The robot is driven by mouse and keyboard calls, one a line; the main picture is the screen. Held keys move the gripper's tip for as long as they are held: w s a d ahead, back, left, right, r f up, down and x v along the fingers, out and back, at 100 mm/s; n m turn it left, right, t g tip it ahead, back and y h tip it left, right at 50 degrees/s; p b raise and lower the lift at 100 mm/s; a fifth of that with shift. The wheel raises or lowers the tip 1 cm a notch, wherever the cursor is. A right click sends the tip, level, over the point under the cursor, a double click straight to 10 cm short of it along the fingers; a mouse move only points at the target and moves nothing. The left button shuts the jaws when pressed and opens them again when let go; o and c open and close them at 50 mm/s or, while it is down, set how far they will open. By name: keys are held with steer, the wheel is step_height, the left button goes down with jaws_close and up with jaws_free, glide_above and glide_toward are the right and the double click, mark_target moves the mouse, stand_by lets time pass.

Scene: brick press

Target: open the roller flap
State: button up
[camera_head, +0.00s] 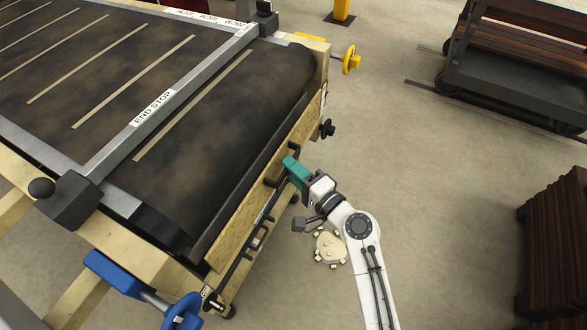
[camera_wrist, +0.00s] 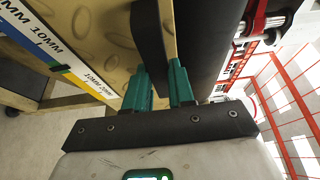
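The roller flap (camera_head: 242,213) is a long pale wooden board with black handles, below the end of the dark roller belt in the head view. I take this board to be the flap; it looks upright along the belt's end. My gripper (camera_head: 289,166) is at its outer face near a black handle (camera_head: 271,181). In the wrist view, the two teal fingers of my gripper (camera_wrist: 161,82) stand apart. A dark strip and a thin pale edge (camera_wrist: 168,30) show between and beyond them. I cannot tell if the fingers touch it.
The dark belt (camera_head: 215,120) carries a grey end stop bar (camera_head: 152,107). A black knob (camera_head: 327,129), a yellow handwheel (camera_head: 350,60) and a blue handwheel (camera_head: 184,312) stick out. A brick cart (camera_head: 510,75) and a brown stack (camera_head: 556,245) stand right.

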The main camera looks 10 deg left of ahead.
jaws_close()
steer(key=shift+f, duration=0.15)
